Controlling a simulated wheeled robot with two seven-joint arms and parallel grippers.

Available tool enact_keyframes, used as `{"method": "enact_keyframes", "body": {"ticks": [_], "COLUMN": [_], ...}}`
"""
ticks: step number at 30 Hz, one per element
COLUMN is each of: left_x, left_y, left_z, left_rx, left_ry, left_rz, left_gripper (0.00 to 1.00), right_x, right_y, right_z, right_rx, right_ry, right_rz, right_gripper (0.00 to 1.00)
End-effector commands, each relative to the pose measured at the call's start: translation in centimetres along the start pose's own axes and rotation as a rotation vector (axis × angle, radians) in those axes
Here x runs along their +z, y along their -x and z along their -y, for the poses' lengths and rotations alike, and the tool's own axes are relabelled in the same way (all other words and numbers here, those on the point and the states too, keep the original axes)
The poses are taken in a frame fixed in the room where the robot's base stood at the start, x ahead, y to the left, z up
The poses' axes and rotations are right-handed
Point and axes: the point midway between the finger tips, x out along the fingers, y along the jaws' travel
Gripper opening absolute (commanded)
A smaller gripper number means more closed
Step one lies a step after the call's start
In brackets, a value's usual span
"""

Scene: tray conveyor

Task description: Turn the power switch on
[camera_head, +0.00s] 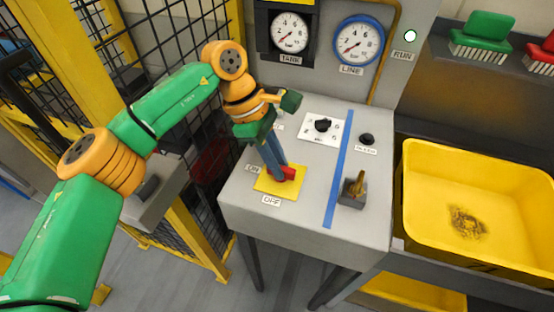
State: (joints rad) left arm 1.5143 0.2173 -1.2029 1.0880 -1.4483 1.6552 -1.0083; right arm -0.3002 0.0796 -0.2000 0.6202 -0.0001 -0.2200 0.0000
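The power switch is a red rotary handle (289,174) on a yellow plate (272,187) on the grey console top. An ON label (253,168) is at the plate's left and an OFF label (271,200) is below its near edge. My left gripper (279,176) points down at the switch, its blue-grey fingers at or touching the handle's left part. The fingers hide part of the handle, and I cannot tell whether they are closed on it. My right gripper is out of view.
Gauges (360,41) stand behind. A yellow bin (482,190) is at right. A mesh fence with yellow posts (187,222) is at left.

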Motion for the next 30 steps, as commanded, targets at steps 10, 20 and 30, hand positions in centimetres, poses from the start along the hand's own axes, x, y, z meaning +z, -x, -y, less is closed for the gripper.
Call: {"method": "enact_keyframes", "body": {"ticks": [10,20,30], "left_x": [0.0,0.1,0.1], "left_y": [0.0,5.3,7.0], "left_z": [0.0,-0.1,0.0], "left_rx": [-0.001,0.002,-0.003], "left_ry": [0.000,0.002,-0.001], "left_rz": [0.000,0.000,-0.001], "left_gripper": [0.50,0.50,0.50], "right_x": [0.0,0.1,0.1], "right_y": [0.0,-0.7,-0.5], "right_z": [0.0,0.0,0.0], "right_rx": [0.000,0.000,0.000], "right_ry": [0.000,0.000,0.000], "right_rz": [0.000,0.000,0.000], "right_gripper": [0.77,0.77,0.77]}}
